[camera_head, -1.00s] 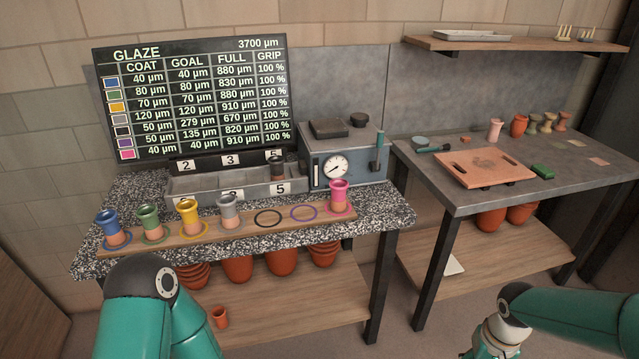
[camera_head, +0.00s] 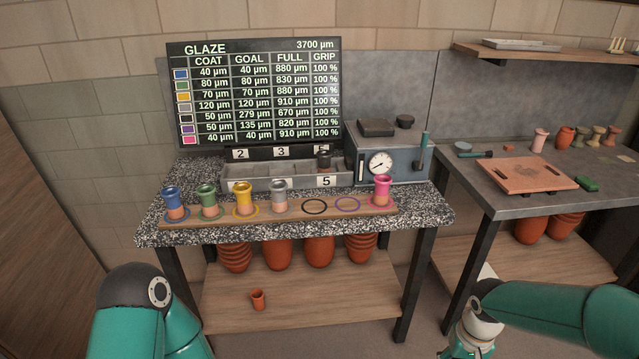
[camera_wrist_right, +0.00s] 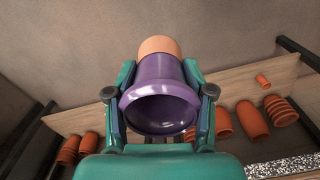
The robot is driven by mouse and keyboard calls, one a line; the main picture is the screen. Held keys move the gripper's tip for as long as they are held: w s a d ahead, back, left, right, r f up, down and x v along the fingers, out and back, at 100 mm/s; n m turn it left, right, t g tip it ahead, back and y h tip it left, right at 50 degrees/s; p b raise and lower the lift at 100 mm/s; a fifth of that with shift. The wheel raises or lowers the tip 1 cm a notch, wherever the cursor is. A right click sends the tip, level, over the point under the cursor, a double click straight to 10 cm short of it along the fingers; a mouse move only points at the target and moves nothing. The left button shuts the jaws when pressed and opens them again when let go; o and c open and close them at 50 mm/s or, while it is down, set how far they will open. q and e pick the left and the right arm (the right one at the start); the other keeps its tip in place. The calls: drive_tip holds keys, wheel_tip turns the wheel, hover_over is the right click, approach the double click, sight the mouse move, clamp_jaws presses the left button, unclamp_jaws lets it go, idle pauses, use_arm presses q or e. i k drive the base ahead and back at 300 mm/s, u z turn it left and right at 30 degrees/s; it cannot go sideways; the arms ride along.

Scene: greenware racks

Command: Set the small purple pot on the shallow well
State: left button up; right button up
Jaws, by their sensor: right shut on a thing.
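The small purple pot (camera_wrist_right: 160,76) fills the middle of the right wrist view, with a glossy purple body and mouth and a bare orange end. My right gripper (camera_wrist_right: 159,85) is shut on it, one finger on each side. The head view shows only part of my right arm, not the pot. The grey glazing trough (camera_head: 240,187) with several wells stands on the speckled bench. Labels 2, 3 and 5 are readable; which well is shallow I cannot tell. A dark pot (camera_head: 324,160) stands in its back right well. My left gripper is out of view.
A wooden board (camera_head: 292,213) in front of the trough holds blue, green, yellow, grey and pink pots. Its black ring (camera_head: 315,207) and purple ring (camera_head: 347,205) are empty. A gauge box (camera_head: 388,160) stands right of the trough. A second table (camera_head: 505,203) is farther right.

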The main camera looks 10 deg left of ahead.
sight(240, 174)
drive_tip(key=u, duration=1)
drive_tip(key=i, duration=0.95)
drive_tip(key=u, duration=0.2)
